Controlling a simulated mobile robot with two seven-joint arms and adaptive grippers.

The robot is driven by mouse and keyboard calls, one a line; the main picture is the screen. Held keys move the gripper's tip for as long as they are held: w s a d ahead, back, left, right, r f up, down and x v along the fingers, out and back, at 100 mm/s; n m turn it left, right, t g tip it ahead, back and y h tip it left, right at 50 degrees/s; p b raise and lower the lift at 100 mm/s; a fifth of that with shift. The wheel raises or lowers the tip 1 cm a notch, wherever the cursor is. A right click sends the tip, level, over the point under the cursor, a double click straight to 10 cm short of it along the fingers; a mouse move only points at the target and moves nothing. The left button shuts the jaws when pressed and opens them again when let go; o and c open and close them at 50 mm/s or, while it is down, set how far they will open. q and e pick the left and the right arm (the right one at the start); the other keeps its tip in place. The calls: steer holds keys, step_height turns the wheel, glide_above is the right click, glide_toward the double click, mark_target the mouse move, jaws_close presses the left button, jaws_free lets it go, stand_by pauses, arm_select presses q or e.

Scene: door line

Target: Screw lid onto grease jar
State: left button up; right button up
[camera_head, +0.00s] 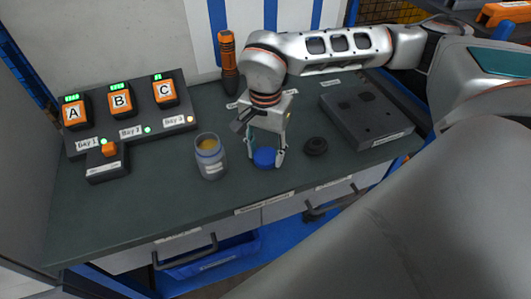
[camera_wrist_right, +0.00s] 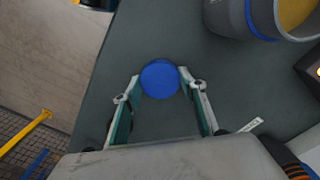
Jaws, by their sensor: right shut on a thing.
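The grease jar (camera_head: 210,158) is a grey, open-topped jar with yellow grease inside, standing upright on the dark worktop. It also shows at the upper right of the right wrist view (camera_wrist_right: 262,18), with a blue band. The blue round lid (camera_head: 264,157) is at the worktop to the right of the jar, apart from it. My right gripper (camera_head: 266,160) points down with its fingers on either side of the lid. In the right wrist view the lid (camera_wrist_right: 160,79) sits between the fingertips, gripped. I cannot tell whether it is lifted. My left gripper is not in view.
An orange-black tool (camera_head: 227,60) stands behind. A black ring (camera_head: 316,146) and a grey box (camera_head: 367,118) lie to the right. The worktop in front is clear.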

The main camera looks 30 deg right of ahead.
mark_target(266, 155)
step_height(266, 155, up, 20)
steer(key=p, duration=0.1)
steer(key=shift+f, duration=0.2)
